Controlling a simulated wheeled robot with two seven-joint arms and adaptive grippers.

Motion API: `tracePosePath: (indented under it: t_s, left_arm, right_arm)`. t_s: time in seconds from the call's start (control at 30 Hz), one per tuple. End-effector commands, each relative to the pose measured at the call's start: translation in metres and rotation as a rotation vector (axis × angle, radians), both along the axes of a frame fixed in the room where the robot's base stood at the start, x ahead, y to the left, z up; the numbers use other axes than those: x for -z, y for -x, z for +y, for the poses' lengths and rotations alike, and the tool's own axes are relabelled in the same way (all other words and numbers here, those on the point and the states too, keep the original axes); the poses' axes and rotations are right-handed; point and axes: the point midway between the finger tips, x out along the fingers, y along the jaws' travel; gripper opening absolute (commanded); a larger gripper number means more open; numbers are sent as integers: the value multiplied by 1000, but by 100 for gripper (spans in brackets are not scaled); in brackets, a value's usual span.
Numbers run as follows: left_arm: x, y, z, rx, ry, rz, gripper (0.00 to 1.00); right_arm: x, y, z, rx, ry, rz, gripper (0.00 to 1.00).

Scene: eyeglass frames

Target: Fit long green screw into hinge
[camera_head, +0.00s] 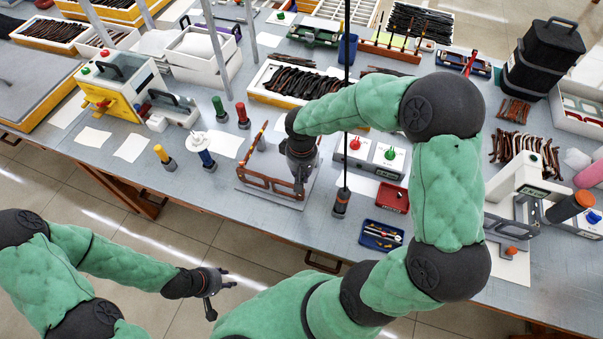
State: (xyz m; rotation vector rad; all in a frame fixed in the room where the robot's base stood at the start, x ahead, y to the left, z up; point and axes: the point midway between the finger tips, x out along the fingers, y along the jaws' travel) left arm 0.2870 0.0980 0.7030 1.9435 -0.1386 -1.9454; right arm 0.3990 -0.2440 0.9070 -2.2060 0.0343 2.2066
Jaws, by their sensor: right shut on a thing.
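My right gripper (300,180) points down over a grey fixture plate (243,187) near the table's front edge. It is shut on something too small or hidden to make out. A reddish-brown eyeglass frame front (270,184) stands on the plate, just left of and below the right gripper. An orange-brown temple piece (256,142) rises obliquely behind the frame. The hinge and the long green screw cannot be made out. My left gripper (222,298) is open and empty, off the table's front edge above the floor.
A white box with red and green knobs (370,154) stands right of the fixture. A dark upright tool (341,203) hangs or stands close by. A blue tray (381,235) and red tray (393,197) lie further right. Coloured-handled tools stand left. The front-left table edge is mostly clear.

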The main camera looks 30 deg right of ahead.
Motion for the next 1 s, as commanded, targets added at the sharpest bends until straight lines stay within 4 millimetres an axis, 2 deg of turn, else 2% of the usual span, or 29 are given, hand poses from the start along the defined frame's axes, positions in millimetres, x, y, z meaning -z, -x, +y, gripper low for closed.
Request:
tracePosePath:
  t_s: [0.73,1.0]
  left_arm:
    - [11,0,0,0,0,0,40]
    - [10,0,0,0,0,0,40]
  right_arm:
    - [13,0,0,0,0,0,0]
    - [13,0,0,0,0,0,0]
